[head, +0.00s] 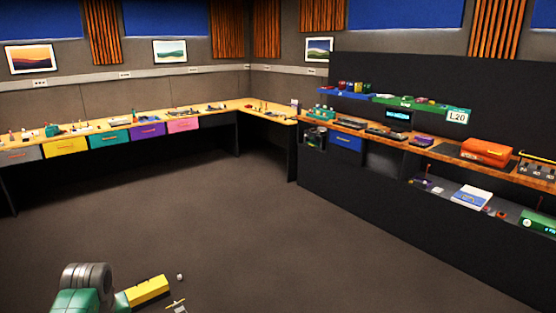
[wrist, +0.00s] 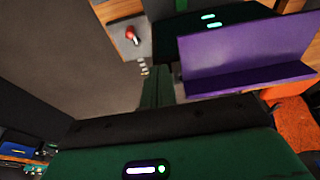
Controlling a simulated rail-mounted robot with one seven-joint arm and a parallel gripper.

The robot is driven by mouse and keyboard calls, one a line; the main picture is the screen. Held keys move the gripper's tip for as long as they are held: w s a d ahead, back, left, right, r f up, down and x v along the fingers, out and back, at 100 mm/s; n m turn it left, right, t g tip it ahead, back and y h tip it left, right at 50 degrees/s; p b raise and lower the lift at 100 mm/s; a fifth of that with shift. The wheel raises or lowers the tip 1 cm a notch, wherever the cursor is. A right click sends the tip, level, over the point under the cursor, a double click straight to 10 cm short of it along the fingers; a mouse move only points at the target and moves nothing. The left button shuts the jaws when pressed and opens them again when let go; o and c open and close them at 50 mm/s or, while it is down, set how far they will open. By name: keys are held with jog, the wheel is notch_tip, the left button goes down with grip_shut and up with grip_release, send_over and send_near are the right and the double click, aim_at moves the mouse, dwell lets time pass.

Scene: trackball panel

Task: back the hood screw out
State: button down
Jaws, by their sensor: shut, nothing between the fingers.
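In the wrist view, the green body of my gripper fills the bottom, with a lit display on it. Its narrow green fingers (wrist: 155,90) point up the picture and are together, with nothing seen between them. A purple angled piece (wrist: 245,55), which may be the hood, stands to the right of the fingers. I cannot make out a hood screw in either view. A red ball-like knob (wrist: 133,36) sits on a grey panel (wrist: 118,38) beyond the fingers, to the left. In the head view I cannot make out the fingers.
In the head view, a long wooden bench (head: 470,157) on the right carries an orange case (head: 487,151) and a purple item (head: 423,140). A second bench with coloured drawers runs along the left wall. The floor (head: 230,190) between is open. Orange material (wrist: 292,122) is close at right in the wrist view.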

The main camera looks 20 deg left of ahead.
jog(key=shift+d+r+p, duration=0.1)
jog(key=shift+r+p, duration=0.1)
jog(key=shift+p, duration=0.55)
jog(key=shift+s+d+p, duration=0.15)
jog(key=shift+d+p, duration=0.05)
jog(key=shift+p, duration=0.5)
jog(key=shift+f, duration=0.2)
notch_tip(320, 180, up, 6)
jog(key=p, duration=0.5)
jog(key=shift+p, duration=0.4)
